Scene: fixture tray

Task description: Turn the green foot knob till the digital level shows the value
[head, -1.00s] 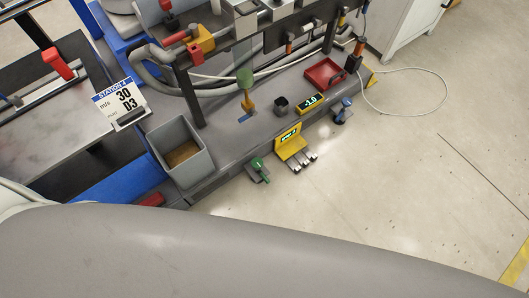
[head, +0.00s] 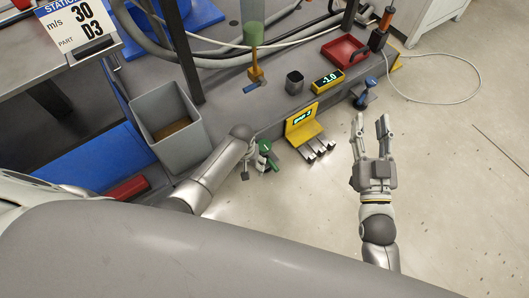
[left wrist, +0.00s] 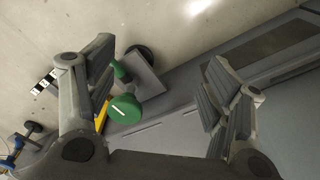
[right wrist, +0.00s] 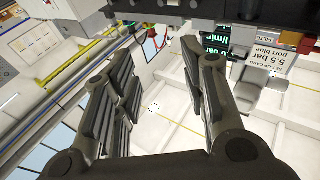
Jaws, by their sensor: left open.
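The green foot knob (head: 264,147) is at the bench's front edge, partly covered by my left gripper (head: 250,160). In the left wrist view the round green knob (left wrist: 125,109) shows between the open fingers of my left gripper (left wrist: 160,68), closer to the left finger. I cannot tell whether they touch. The digital level (head: 327,80) is a yellow box on the bench reading -1.0. A yellow stand (head: 303,131) with a small green display, too small to read surely, sits in front. My right gripper (head: 370,122) is open and empty over the floor.
A blue foot knob (head: 369,83) is at the bench edge to the right. A grey bin (head: 184,150) stands left of my left gripper.

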